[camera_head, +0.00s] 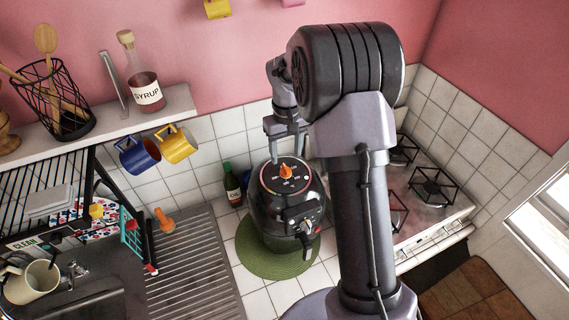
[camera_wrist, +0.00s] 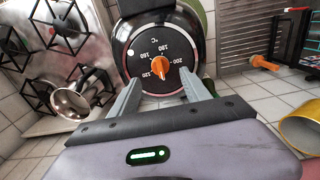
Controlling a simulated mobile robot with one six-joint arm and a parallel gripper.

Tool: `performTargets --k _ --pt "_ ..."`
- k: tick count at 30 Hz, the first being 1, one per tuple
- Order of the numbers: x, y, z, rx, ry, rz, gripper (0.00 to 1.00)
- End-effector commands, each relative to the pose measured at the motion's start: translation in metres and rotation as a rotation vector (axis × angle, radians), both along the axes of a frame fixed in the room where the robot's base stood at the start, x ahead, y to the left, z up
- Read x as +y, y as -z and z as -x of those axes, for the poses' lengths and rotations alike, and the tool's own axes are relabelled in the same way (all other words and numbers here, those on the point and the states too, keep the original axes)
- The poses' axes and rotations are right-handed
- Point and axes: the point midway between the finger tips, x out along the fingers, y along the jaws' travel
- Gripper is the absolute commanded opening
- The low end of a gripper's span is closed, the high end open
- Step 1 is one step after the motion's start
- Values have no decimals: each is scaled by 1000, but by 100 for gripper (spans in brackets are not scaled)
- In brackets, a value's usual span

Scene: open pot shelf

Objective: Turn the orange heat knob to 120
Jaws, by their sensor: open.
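The orange heat knob (camera_head: 286,171) sits in the middle of the round dial on top of the black air fryer (camera_head: 270,218). In the wrist view the orange knob (camera_wrist: 160,67) lies between and beyond my fingertips, with numbers from 120 to 200 around it. Its narrow end seems to point down, near the 120 side; the exact setting is hard to read. My gripper (camera_wrist: 161,80) is open and empty, one finger on each side of the knob. In the head view my gripper (camera_head: 286,152) is just behind the dial; contact cannot be told.
The air fryer stands on a green mat (camera_head: 262,262). A dark bottle (camera_head: 232,185) is to its left, and the hob (camera_head: 425,190) to its right. Blue (camera_head: 139,155) and yellow (camera_head: 177,145) mugs hang under the shelf. A dish rack (camera_head: 60,190) stands farther left.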

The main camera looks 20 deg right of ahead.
Motion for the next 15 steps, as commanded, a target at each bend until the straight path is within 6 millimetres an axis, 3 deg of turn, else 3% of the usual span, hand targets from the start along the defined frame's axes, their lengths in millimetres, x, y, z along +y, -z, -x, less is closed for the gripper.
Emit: performTargets --k 3,6,15 --pt "0 30 1 3 0 -1 56" --pt "0 48 0 1 0 0 56" --pt "0 66 0 -2 1 0 56"
